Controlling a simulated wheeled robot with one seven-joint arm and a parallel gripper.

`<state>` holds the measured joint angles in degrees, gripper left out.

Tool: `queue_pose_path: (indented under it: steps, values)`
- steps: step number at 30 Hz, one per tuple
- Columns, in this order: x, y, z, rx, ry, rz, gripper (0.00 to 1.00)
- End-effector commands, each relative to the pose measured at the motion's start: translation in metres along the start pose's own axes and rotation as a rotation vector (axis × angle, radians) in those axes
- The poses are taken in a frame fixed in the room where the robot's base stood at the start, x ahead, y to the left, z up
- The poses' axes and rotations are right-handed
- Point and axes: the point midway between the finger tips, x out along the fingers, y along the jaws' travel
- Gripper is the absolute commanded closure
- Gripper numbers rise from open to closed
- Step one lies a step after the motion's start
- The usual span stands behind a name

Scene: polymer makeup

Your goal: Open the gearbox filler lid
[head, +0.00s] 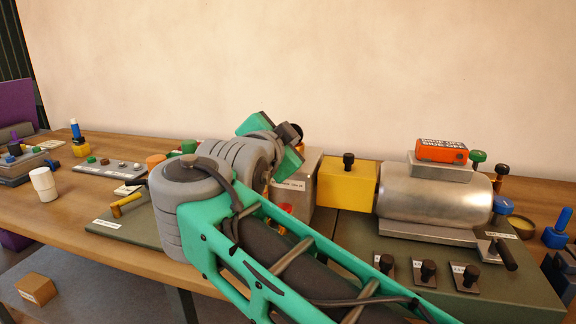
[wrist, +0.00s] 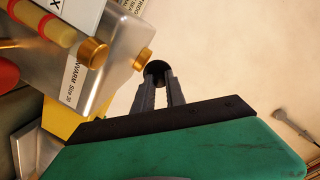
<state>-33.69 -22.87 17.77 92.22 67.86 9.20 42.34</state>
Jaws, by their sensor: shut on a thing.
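The gearbox is the grey metal box (head: 308,187) behind my arm in the head view, partly hidden by it. In the wrist view the grey box (wrist: 112,72) fills the upper left, with a printed label and brass-coloured plugs (wrist: 93,53). My gripper (wrist: 158,86) has its fingers closed around a dark round knob (wrist: 155,69) at their tips. In the head view my gripper (head: 292,146) is at the top of the box. The lid itself is hidden, so I cannot tell whether it is raised.
A yellow cover (head: 347,186) with a black knob joins the box's right side to a silver motor cylinder (head: 433,200). An orange box (head: 441,150) lies on top of the motor. Several black knobs stand on the green base in front. A white cup (head: 43,184) stands at left.

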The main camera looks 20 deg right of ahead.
Motion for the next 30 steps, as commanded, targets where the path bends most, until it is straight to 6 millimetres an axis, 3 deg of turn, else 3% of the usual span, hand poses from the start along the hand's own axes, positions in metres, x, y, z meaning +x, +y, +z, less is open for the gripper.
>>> queue_pose_path:
  steps: [1,12,27,28,30]
  values:
    - [0.0006,0.0092,0.0096,0.001,0.021,-0.023,1.0]
    - [-0.0038,0.0072,0.0075,-0.001,0.124,-0.124,1.0]
    - [-0.0045,0.0048,0.0057,-0.001,0.136,-0.137,1.0]
    - [-0.0045,0.0048,0.0057,-0.001,0.136,-0.137,0.82]
    - [-0.0046,0.0048,0.0057,-0.001,0.135,-0.137,0.76]
